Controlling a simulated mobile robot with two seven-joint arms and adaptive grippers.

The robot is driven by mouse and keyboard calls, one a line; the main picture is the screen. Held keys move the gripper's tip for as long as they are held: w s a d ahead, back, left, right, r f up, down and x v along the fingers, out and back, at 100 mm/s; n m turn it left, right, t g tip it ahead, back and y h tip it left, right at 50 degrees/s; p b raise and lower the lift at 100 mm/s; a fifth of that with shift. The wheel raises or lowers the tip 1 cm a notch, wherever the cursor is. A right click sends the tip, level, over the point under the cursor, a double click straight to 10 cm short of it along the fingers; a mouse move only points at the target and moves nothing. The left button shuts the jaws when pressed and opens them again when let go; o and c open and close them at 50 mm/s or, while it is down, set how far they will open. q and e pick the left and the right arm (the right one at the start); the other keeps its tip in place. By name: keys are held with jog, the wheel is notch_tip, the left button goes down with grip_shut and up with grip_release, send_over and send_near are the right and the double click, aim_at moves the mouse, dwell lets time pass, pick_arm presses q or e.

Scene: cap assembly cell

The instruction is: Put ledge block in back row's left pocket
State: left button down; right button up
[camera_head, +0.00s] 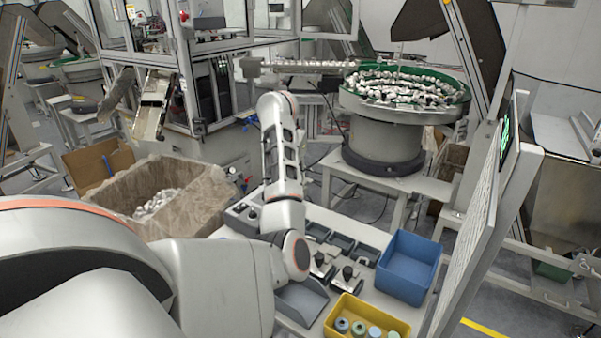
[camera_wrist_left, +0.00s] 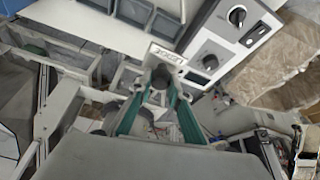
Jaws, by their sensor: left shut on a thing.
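The ledge block (camera_wrist_left: 166,55) shows in the left wrist view as a pale plate with dark lettering. My left gripper (camera_wrist_left: 158,82), with green fingers, is shut on the dark grey knob above it. In the head view my arm hides the gripper and block. The back row has dark, empty-looking pockets; its left pocket (camera_head: 318,232) is just right of my forearm. In the wrist view this pocket (camera_wrist_left: 165,25) is nearest the control box, and the block hangs close beside the row, outside it. My right gripper is not in view.
Two knobbed blocks (camera_head: 322,264) (camera_head: 347,277) stand in front of the back row. A blue bin (camera_head: 408,267) and a yellow bin (camera_head: 367,315) holding several round parts are right. The control box (camera_wrist_left: 222,45) with knobs adjoins the pockets. A lined carton (camera_head: 150,200) stands left.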

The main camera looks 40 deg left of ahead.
pick_arm(q)
notch_tip(320, 180, down, 4)
jog(key=shift+s+f+b, duration=0.15)
jog(key=shift+f+b, duration=0.05)
jog(key=shift+b, duration=0.95)
jog(key=shift+f+b, duration=0.45)
jog(key=shift+f, duration=0.55)
jog(key=shift+f+b, duration=0.65)
jog(key=shift+b, duration=0.05)
jog(key=shift+f+b, duration=0.3)
